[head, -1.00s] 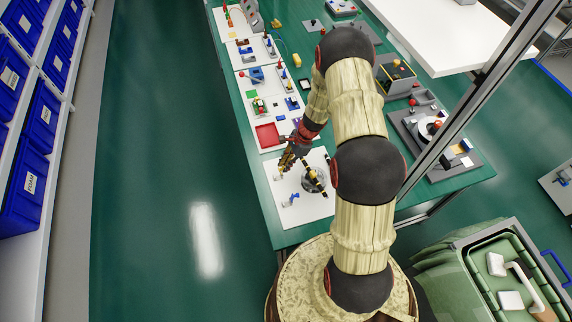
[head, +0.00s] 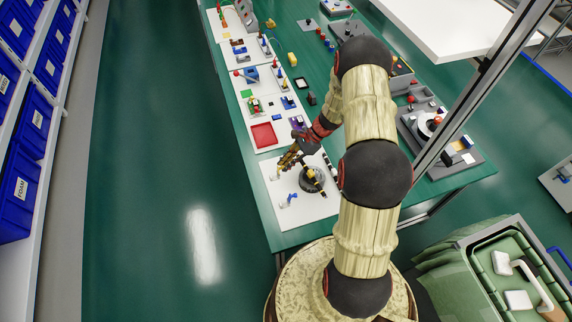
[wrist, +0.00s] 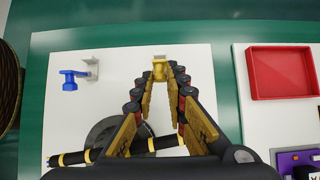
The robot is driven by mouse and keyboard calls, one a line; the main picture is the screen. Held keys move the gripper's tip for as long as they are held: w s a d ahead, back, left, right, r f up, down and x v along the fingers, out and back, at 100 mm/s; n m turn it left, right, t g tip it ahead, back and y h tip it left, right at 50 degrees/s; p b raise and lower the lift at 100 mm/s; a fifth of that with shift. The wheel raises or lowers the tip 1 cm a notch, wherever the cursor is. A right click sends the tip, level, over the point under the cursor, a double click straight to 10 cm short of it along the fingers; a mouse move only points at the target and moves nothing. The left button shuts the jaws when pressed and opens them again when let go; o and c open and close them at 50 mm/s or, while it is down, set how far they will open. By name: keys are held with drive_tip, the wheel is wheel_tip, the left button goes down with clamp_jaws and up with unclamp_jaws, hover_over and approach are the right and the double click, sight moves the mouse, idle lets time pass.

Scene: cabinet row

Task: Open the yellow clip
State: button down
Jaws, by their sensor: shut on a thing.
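The yellow clip (wrist: 159,71) stands on the white board (wrist: 120,60) and shows between my fingertips in the wrist view. My gripper (wrist: 160,80) is shut on it, with a fingertip at each side. In the head view my gripper (head: 284,163) is low over the left part of the near white board (head: 300,215). The clip is too small and too covered by the fingers there to make out. Its lower part is hard to see.
A grey round base (wrist: 108,132) with a black-and-yellow rod (wrist: 75,158) lies under my gripper. A red tray (wrist: 283,73) is to the right. Green floor (head: 180,200) is clear left of the table.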

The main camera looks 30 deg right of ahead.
drive_tip(key=c, duration=1.8)
unclamp_jaws()
drive_tip(key=shift+o, duration=0.2)
drive_tip(key=v, duration=1.2)
